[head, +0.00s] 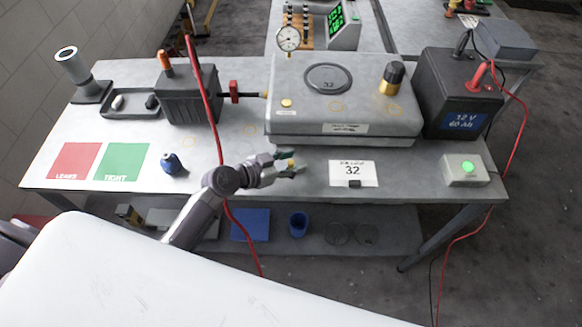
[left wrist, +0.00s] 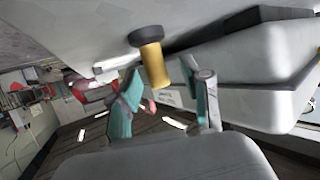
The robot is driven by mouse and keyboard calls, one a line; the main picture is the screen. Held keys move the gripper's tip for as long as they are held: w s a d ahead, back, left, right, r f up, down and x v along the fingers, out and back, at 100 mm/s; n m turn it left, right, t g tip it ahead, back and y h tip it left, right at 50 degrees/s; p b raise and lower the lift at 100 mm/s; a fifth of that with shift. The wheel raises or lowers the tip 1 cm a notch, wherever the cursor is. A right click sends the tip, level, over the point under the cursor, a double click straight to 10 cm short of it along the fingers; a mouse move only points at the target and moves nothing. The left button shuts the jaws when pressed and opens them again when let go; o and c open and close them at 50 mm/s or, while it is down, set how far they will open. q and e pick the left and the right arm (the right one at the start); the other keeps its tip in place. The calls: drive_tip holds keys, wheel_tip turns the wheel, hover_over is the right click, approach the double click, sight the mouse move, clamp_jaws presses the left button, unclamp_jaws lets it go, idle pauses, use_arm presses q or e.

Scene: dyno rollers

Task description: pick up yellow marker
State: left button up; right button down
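The yellow marker (left wrist: 154,65) shows in the left wrist view as a yellow cylinder with a black end at a grey surface. In the head view it is a small yellow spot (head: 291,162) near the table's front edge, in front of the large grey case. My left gripper (head: 289,165) has its teal fingers on either side of it. In the left wrist view, the left gripper (left wrist: 168,88) is open, with a gap between the marker and the right finger. Whether the left finger touches it cannot be told. My right gripper is not in view.
The grey case (head: 345,128) stands just behind the gripper. A card marked 32 (head: 365,173) lies to the right. A blue bulb (head: 172,164) and red (head: 73,161) and green (head: 122,160) mats are to the left.

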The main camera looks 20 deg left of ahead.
use_arm(q)
clamp_jaws()
drive_tip(key=shift+r, duration=0.1)
